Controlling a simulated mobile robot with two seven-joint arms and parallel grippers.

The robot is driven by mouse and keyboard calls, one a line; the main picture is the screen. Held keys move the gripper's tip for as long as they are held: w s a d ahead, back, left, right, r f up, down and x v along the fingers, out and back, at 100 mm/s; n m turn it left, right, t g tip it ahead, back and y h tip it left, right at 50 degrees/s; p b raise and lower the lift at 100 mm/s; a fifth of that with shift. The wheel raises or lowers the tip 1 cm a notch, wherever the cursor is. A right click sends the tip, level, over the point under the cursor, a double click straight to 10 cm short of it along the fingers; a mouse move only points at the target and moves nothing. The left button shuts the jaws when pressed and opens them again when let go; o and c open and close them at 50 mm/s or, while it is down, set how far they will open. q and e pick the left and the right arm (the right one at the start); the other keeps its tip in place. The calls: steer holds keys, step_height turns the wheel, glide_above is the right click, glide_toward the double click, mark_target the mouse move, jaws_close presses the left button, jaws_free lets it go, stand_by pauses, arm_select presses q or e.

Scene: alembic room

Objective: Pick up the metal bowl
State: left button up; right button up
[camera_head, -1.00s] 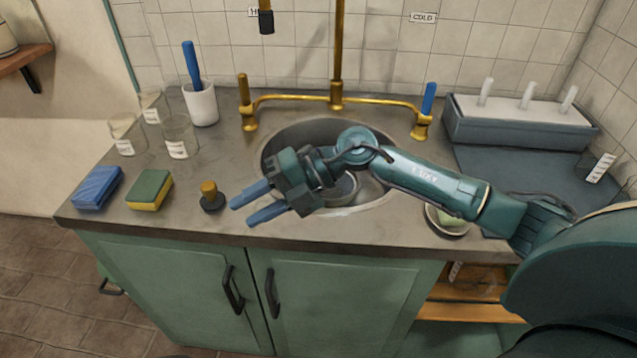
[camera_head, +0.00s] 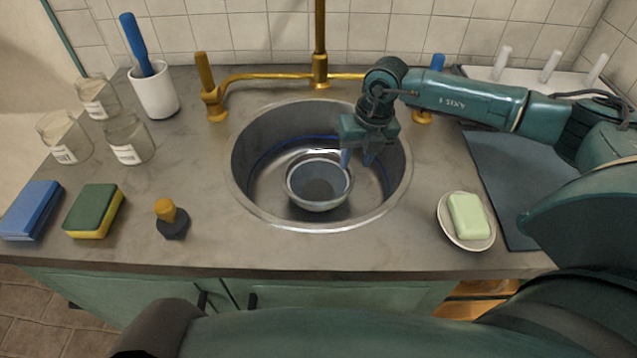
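The metal bowl (camera_head: 318,206) sits upright in the round metal sink basin (camera_head: 258,205), a little left of its middle. My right gripper (camera_head: 358,162) reaches in from the right and points down into the basin at the bowl's right back rim. Its two blue fingers are apart, with the left one close to the rim and the right one beyond it to the right. I cannot tell whether they touch the bowl. My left gripper is not in view.
The gold faucet (camera_head: 320,72) stands behind the basin. A soap dish (camera_head: 482,243) with green soap (camera_head: 468,215) is at right. A stopper-like tool (camera_head: 171,220), sponge (camera_head: 94,210), blue block (camera_head: 31,209), glass jars (camera_head: 128,139) and white cup (camera_head: 156,93) are at left.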

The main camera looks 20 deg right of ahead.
mark_target(350, 171)
steer(key=shift+w+a+f, duration=0.1)
steer(key=shift+w+f, duration=0.15)
steer(key=shift+f, duration=0.8)
steer(key=shift+w+a+f, duration=0.15)
steer(key=shift+w+f, duration=0.05)
steer(key=shift+f, duration=0.8)
steer(key=shift+w+a+f, duration=0.1)
steer(key=shift+w+f, duration=0.15)
steer(key=shift+f, duration=0.8)
steer(key=shift+c, duration=0.2)
jaws_close()
steer(key=shift+r, duration=0.1)
